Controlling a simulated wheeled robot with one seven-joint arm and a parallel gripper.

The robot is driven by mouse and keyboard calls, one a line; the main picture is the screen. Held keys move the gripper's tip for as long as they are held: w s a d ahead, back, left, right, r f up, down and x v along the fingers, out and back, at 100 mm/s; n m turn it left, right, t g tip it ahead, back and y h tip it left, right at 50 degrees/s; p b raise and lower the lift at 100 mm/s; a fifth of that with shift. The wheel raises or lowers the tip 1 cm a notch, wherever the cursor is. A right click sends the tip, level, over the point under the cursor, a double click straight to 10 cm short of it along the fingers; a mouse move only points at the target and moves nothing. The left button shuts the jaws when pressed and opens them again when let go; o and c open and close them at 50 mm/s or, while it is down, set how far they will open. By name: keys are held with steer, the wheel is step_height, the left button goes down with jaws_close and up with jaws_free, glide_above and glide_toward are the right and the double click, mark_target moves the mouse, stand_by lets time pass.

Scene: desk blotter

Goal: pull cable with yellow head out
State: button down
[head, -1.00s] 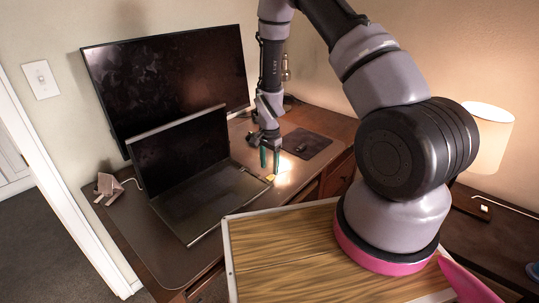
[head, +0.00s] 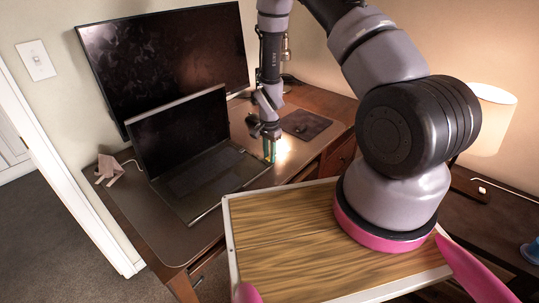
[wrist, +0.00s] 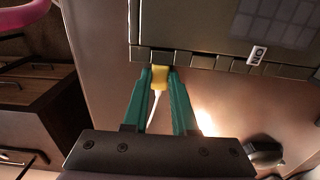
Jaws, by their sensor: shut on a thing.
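The yellow cable head (wrist: 157,77) sits at the laptop's side edge in the wrist view, with a white cable (wrist: 153,108) running back from it between my fingers. My gripper (wrist: 159,76) has its green fingertips on both sides of the yellow head, shut on it. In the head view my gripper (head: 270,158) is low beside the right side of the open laptop (head: 205,175), and the yellow head is hidden there. The head is against the laptop's edge; I cannot tell how deep the plug sits in its port.
A large monitor (head: 165,55) stands behind the laptop. A dark mouse pad (head: 304,125) lies to the right of my gripper. A lamp (head: 490,118) stands at the right.

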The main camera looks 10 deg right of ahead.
mark_target(280, 153)
steer(key=shift+d, duration=0.1)
steer(key=shift+w+d, duration=0.6)
steer(key=shift+d, duration=0.2)
steer(key=shift+w+d, duration=0.55)
steer(key=shift+d, duration=0.3)
steer(key=shift+w+d, duration=0.6)
steer(key=shift+d, duration=0.2)
steer(key=shift+r, duration=0.1)
steer(key=shift+r, duration=1.95)
